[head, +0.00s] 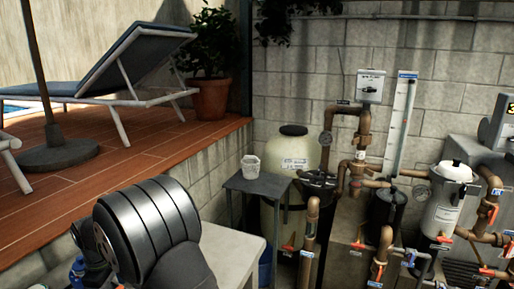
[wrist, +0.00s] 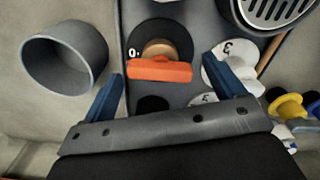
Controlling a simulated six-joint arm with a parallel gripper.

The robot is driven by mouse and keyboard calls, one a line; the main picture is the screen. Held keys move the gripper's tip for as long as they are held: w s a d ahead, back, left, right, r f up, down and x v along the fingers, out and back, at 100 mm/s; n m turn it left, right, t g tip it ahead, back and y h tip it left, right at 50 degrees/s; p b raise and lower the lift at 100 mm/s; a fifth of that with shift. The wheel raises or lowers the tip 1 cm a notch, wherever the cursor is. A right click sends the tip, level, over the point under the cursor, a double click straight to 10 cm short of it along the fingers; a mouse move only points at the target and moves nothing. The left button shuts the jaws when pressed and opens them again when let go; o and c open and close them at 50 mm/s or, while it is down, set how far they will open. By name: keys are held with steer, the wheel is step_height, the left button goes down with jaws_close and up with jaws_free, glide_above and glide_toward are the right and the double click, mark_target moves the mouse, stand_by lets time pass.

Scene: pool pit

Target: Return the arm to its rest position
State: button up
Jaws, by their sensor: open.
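My gripper (wrist: 163,72) shows in the wrist view with its two blue fingers spread wide apart. An orange handle (wrist: 160,69) on a round tan knob lies in the gap between the fingertips as seen from the wrist; I see no finger touching it. In the head view, a dark ribbed part of my arm (head: 148,230) fills the lower left. The gripper itself is not visible there.
The wrist view shows a grey open cup (wrist: 96,62) at left, a white numbered disc (wrist: 214,72) and a dark slotted basket (wrist: 275,10). In the head view, a small table (head: 243,187) bears a white cup (head: 250,166); pipes and a tank (head: 296,150) stand beyond.

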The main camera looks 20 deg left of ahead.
step_height(320, 180, up, 17)
steer(key=shift+w+d+f+m+y, duration=0.1)
steer(key=shift+w+f+m+y, duration=0.4)
steer(key=shift+w+f+y, duration=0.55)
steer(key=shift+w+d+f+m+y, duration=0.1)
steer(key=shift+w+f+m+y, duration=0.45)
steer(key=shift+w+f, duration=0.5)
steer(key=shift+s+f, duration=0.15)
steer(key=shift+s, duration=0.05)
